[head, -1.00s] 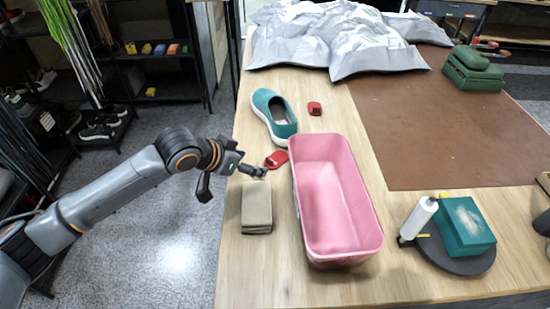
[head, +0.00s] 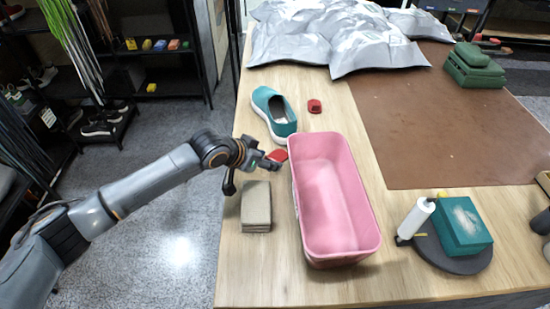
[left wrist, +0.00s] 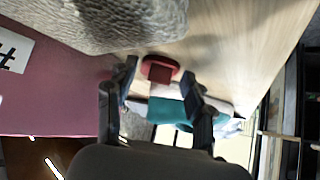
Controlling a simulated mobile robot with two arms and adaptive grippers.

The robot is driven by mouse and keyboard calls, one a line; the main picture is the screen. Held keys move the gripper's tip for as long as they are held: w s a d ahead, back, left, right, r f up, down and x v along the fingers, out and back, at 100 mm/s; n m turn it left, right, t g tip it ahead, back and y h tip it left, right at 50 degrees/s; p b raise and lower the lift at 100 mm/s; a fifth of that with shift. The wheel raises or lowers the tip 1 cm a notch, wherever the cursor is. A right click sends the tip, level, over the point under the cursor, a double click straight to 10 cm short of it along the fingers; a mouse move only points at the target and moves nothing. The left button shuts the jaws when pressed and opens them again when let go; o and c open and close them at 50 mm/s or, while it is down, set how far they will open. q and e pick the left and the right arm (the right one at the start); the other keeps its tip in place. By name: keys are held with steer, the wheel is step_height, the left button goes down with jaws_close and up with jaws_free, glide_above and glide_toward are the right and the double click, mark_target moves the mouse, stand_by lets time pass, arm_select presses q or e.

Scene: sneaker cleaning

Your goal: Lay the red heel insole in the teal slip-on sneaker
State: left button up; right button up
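The teal slip-on sneaker (head: 270,105) with a white sole lies at the left of the table, its opening facing up. The flat red heel insole (head: 280,155) lies between the sneaker and the pink bin. My left gripper (head: 268,163) is at its near left side. In the left wrist view the gripper (left wrist: 158,75) is open, with the red insole (left wrist: 160,66) between and just past its fingertips, and the teal sneaker (left wrist: 165,110) behind. I see no firm contact. Dark parts at the head view's right edge may be my right gripper (head: 543,200), mostly cut off.
A pink bin (head: 371,215) stands right beside the insole. A grey-brown block stack (head: 256,205) lies near the left edge. A small red item (head: 314,106) sits right of the sneaker.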

arm_select(q)
steer(key=c, duration=0.3)
steer(key=shift+c, duration=0.7)
arm_select(e)
steer(key=shift+w+a, duration=0.1)
steer(key=shift+a, duration=0.2)
steer(key=shift+w, duration=0.1)
steer(key=shift+d, duration=0.15)
